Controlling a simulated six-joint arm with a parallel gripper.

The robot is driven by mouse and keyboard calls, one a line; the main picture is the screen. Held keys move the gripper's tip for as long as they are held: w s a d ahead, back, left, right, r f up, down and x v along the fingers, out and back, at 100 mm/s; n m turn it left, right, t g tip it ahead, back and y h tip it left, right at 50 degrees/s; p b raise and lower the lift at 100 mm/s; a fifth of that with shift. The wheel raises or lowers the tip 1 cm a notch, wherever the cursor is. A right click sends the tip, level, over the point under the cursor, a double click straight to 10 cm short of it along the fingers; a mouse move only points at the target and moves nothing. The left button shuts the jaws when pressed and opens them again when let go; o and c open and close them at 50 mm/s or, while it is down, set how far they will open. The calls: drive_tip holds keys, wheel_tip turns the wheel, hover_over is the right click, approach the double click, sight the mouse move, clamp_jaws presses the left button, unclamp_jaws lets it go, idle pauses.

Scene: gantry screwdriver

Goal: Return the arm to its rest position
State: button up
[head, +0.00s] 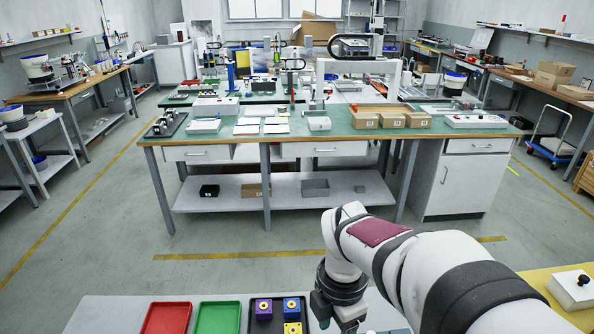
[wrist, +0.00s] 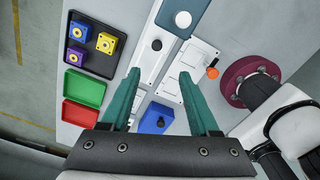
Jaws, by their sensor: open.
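My arm reaches in from the lower right of the head view and bends down to my gripper, whose lower end is cut off by the bottom edge. In the wrist view my gripper (wrist: 161,74) points down over the grey bench top (wrist: 60,131) with its two green fingers spread wide. No object is held between the fingers. A white plate with a black knob (wrist: 152,58) lies below, between and beyond the fingertips, apart from them.
A black tray (wrist: 108,70) holds purple and yellow blocks. A green tray (wrist: 84,88) and a red tray (wrist: 80,115) lie beside it. A blue block (wrist: 155,118) is between the fingers' bases in the picture. A green-topped workbench (head: 350,133) stands beyond.

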drive_tip(key=s+a+r+m+y, duration=0.1)
drive_tip(key=s+m, duration=1.6)
drive_tip(key=m, duration=0.9)
drive_tip(key=shift+a+r+y, duration=0.25)
drive_tip(key=shift+r+y, duration=0.1)
drive_tip(key=shift+y, duration=0.05)
drive_tip(key=shift+o, duration=1.1)
drive_tip(key=shift+s+m, duration=0.25)
drive_tip(key=shift+m, duration=0.55)
drive_tip(key=shift+o, duration=1.2)
drive_tip(key=shift+a+f, duration=0.1)
drive_tip(key=shift+o, duration=0.7)
drive_tip(key=shift+w+n, duration=0.25)
drive_tip(key=shift+n, duration=0.05)
drive_tip(key=w+d+r+n+h, duration=0.1)
drive_tip(key=w+d+r+n, duration=0.15)
drive_tip(key=w+n, duration=0.75)
drive_tip(key=w+d+r+n+h, duration=0.1)
drive_tip(key=w+d+n, duration=0.2)
drive_tip(key=w+n, duration=0.75)
drive_tip(key=s+f+n, duration=0.2)
drive_tip(key=s+f, duration=0.1)
drive_tip(key=f, duration=0.6)
drive_tip(key=shift+f, duration=0.35)
